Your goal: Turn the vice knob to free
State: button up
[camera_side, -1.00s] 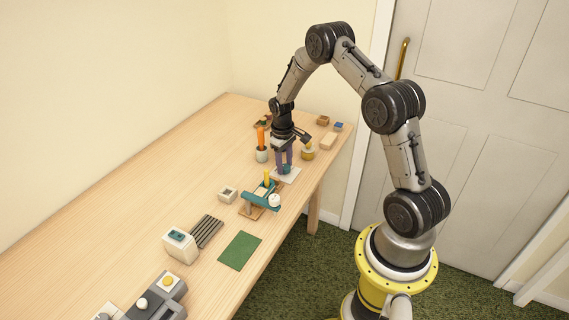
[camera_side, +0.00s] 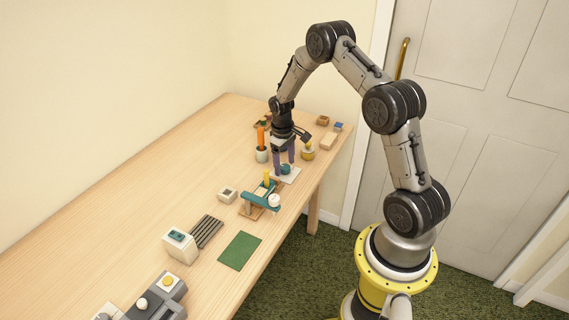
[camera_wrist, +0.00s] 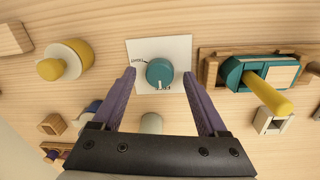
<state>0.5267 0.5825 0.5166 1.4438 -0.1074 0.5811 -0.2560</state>
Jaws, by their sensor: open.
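The teal round knob (camera_wrist: 159,72) sits on a white plate (camera_wrist: 178,48) on the table; in the side view the knob (camera_side: 286,169) shows under my gripper. The plate has small dark lettering at the knob's upper left and lower edge, too small to read surely. A pale mark on the knob points toward the lower lettering. My gripper (camera_wrist: 159,76) is open, its purple fingers on either side of the knob with gaps. A teal vice (camera_wrist: 236,73) with a yellow bar (camera_wrist: 267,93) stands on a wooden base to the right in the wrist view.
An orange-handled item in a pale cup (camera_side: 262,155) stands close to my gripper. A green mat (camera_side: 239,251), a dark slatted rack (camera_side: 207,231) and a white box (camera_side: 180,245) lie nearer. The table's left side is clear.

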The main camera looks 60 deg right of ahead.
aim_at(283, 168)
notch_tip(283, 168, up, 14)
jog(key=shift+a+f, duration=0.25)
jog(key=shift+a, duration=0.15)
jog(key=shift+w, duration=0.1)
